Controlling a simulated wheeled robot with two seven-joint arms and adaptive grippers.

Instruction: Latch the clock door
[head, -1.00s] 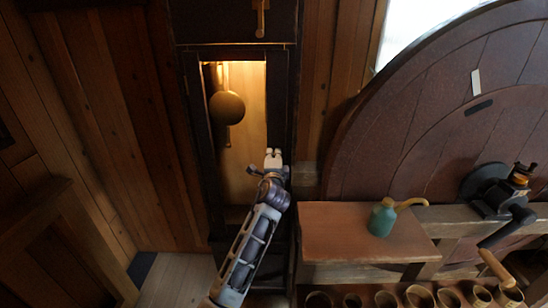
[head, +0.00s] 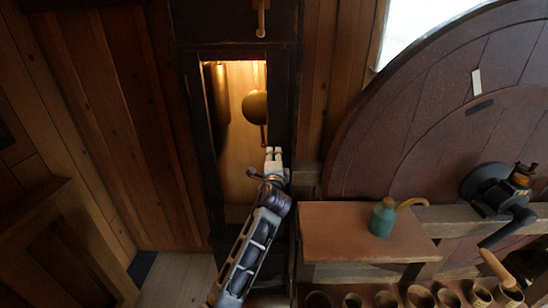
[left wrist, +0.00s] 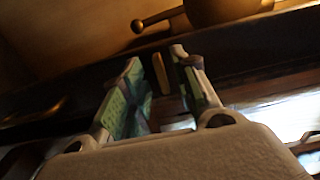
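The tall dark clock case shows in the head view, its dark door frame (head: 281,105) around a lit opening. The brass pendulum bob (head: 255,107) hangs inside; it also shows in the left wrist view (left wrist: 225,10). My left gripper (head: 274,154) is at the lower right edge of the opening. In the left wrist view my left gripper (left wrist: 165,90) has its green-padded fingers apart. A small brass piece, perhaps the latch (left wrist: 160,73), shows upright in the gap, apparently untouched. I cannot tell whether the door is flush. My right gripper is out of view.
A green oil can (head: 382,217) stands on a reddish bench top (head: 345,235) right of my left arm. A large round wooden wheel (head: 430,130) and a black crank (head: 495,190) are farther right. Several cups (head: 385,300) sit below. A brass piece (head: 261,18) hangs above the opening.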

